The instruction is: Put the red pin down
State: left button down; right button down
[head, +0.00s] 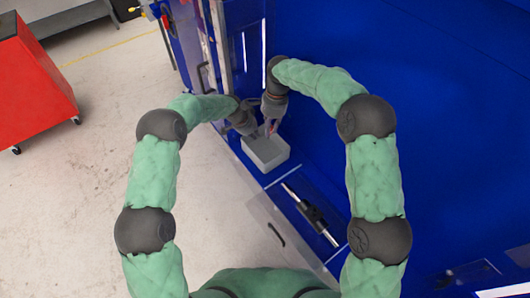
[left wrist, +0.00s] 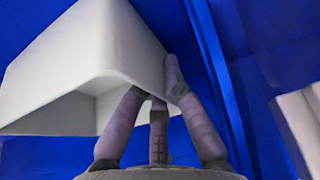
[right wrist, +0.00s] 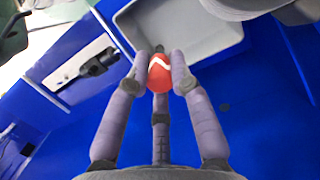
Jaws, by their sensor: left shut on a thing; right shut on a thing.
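The red pin (right wrist: 160,76) has a white mark on it and sits between the fingertips of my right gripper (right wrist: 162,62), which is shut on it. In the right wrist view the pin is in front of the near edge of a light grey bin (right wrist: 200,45). In the head view the bin (head: 265,152) is below both grippers, and the right gripper (head: 270,122) is over its far side. My left gripper (left wrist: 158,95) is shut on the bin wall (left wrist: 90,50); in the head view it (head: 246,130) is at the bin's far left edge.
A black and silver rod-like fixture (head: 312,212) lies on the blue surface (head: 450,130) nearer me. A clear panel with a dark handle (head: 276,234) is at its left. A red cabinet (head: 30,80) stands far left on the floor. The blue area at right is clear.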

jog(key=n, duration=0.2)
jog(key=f+n, duration=0.1)
jog(key=shift+s+n+h, duration=0.2)
jog(key=shift+n+h, duration=0.1)
jog(key=shift+n, duration=0.1)
jog(key=n, duration=0.2)
jog(key=f+n+t, duration=0.1)
jog(key=n, duration=0.1)
jog(key=shift+h, duration=0.3)
send_over(270, 157)
jog(key=shift+s+f, duration=0.15)
jog(key=shift+f, duration=4.85)
jog(key=c, duration=1.1)
grip_release()
jog(key=shift+f, duration=0.15)
notch_tip(270, 157, up, 12)
jog(key=shift+r, duration=0.2)
